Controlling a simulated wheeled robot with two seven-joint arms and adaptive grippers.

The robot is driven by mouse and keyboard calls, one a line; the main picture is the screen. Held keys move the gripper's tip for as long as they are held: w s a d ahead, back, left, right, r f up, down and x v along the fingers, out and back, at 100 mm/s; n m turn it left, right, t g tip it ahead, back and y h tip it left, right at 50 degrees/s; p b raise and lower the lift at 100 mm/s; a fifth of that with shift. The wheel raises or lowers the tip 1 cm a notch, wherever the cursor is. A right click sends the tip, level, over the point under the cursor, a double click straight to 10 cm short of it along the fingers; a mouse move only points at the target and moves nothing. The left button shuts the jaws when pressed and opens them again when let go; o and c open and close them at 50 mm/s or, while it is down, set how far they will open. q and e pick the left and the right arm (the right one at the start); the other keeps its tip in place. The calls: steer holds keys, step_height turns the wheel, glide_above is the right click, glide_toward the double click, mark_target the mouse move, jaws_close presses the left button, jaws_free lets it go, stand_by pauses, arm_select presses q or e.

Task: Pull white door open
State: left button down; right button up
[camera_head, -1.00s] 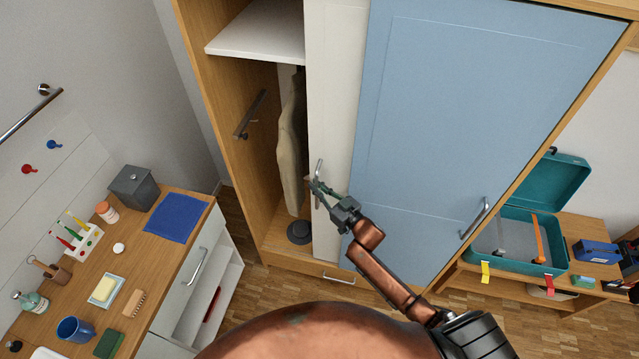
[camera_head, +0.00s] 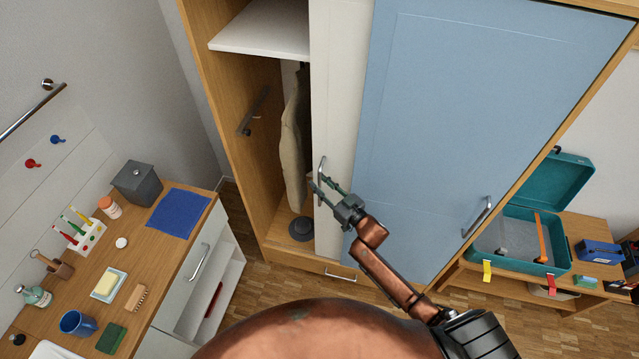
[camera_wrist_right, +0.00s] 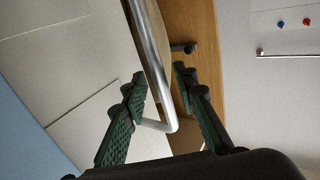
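The white door (camera_head: 336,105) is a panel at the front of the wooden wardrobe, beside the blue door (camera_head: 480,110), which partly covers it. Its vertical metal handle (camera_head: 321,166) is near its left edge. My right gripper (camera_head: 322,184) is at the lower part of this handle with its fingers apart. In the right wrist view, the handle bar (camera_wrist_right: 152,45) runs between the two green-padded fingers (camera_wrist_right: 160,82), with a gap on either side; contact cannot be made out. My left gripper is not in view.
The wardrobe's open left part holds a white shelf (camera_head: 262,30) and a hanging garment (camera_head: 292,140). A wooden counter (camera_head: 150,245) with several small items stands at the left. A teal suitcase (camera_head: 545,215) lies open at the right.

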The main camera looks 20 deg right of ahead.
steer(key=v, duration=1.2)
steer(key=shift+w+f, duration=0.1)
